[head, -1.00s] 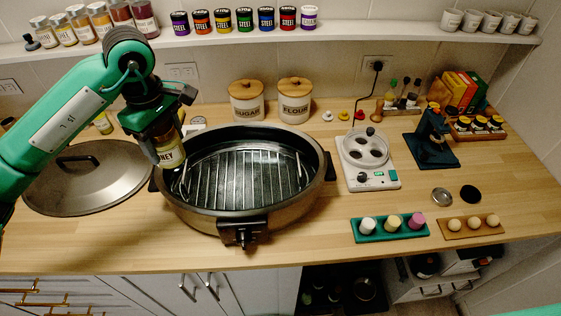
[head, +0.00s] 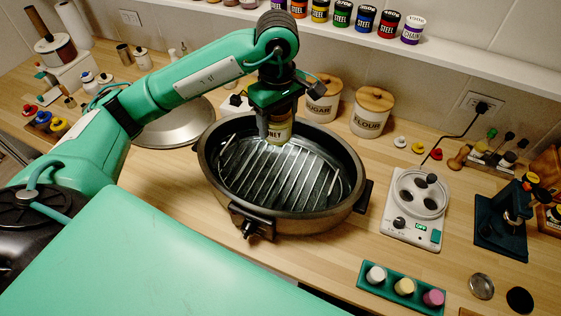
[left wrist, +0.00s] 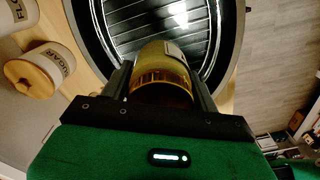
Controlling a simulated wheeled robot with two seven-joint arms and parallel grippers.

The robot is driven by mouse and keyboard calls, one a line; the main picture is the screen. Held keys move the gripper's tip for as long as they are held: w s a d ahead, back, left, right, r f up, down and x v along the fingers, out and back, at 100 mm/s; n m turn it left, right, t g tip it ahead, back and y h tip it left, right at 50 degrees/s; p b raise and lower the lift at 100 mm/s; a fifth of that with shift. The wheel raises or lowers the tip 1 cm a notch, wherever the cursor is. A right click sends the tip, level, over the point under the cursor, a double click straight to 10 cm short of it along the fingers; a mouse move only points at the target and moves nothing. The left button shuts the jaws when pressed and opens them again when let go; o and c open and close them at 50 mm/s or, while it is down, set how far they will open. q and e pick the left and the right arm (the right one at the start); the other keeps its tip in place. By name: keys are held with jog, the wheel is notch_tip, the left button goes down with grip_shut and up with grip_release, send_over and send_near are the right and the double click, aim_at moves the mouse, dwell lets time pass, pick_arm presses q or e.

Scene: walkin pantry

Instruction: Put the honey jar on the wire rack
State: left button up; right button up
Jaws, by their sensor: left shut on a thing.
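The honey jar (head: 279,134) is held upright in my left gripper (head: 277,122), its label partly visible below the fingers. It is over the back part of the wire rack (head: 275,185), which lies inside the dark oval roasting pan (head: 231,212). Whether the jar's base touches the rack I cannot tell. In the left wrist view, the amber jar (left wrist: 163,72) sits between both fingers of the left gripper (left wrist: 166,84), with the rack bars (left wrist: 130,22) beyond it. My right gripper is not in view.
The sugar canister (head: 322,100) and flour canister (head: 372,112) stand behind the pan. A metal lid (head: 178,124) lies to its left. A white egg-cooker-like appliance (head: 414,212) and a green tray (head: 400,287) stand right. A shelf of small jars runs above.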

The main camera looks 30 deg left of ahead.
pick_arm(q)
jog(key=shift+f+p, duration=2.15)
jog(key=shift+f, duration=5.65)
jog(key=shift+f, duration=0.1)
jog(key=shift+f+b, duration=0.1)
jog(key=shift+b, duration=0.2)
jog(key=o, duration=1.3)
